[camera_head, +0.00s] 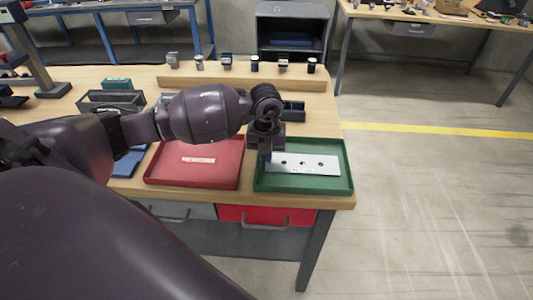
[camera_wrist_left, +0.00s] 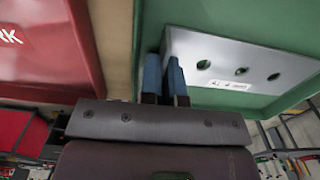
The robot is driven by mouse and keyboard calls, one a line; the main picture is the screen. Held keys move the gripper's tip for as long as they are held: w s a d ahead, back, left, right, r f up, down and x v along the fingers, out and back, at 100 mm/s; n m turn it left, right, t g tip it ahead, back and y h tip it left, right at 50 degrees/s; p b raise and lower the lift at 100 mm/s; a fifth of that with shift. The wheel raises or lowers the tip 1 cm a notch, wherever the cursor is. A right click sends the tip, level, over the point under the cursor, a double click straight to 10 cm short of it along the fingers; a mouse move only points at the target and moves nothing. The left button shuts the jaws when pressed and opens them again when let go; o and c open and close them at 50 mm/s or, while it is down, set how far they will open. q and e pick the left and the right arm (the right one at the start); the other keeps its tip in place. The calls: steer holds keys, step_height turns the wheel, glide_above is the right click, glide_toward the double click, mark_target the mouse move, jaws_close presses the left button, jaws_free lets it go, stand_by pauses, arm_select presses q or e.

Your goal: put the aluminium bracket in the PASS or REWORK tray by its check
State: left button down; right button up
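The aluminium bracket (camera_head: 305,164) is a pale flat plate with several dark holes and a small label. It is over the green tray (camera_head: 349,181), within its rim; I cannot tell whether it touches the floor. My left gripper (camera_head: 266,155) is at its left end. My right gripper is out of view.
Grey bins (camera_head: 112,98) stand behind the red tray, partly hidden by my left arm. A wooden block (camera_head: 235,80) carries several small items along the back. A blue tray (camera_head: 128,162) is at left, mostly hidden. Open floor lies right of the bench.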

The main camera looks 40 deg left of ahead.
arm_select(q)
steer(key=shift+f, duration=0.25)
steer(key=c, duration=1.6)
jaws_free()
steer(key=shift+r, duration=0.15)
step_height(320, 180, up, 12)
steer(key=shift+p, duration=0.45)
steer(key=shift+d, duration=0.1)
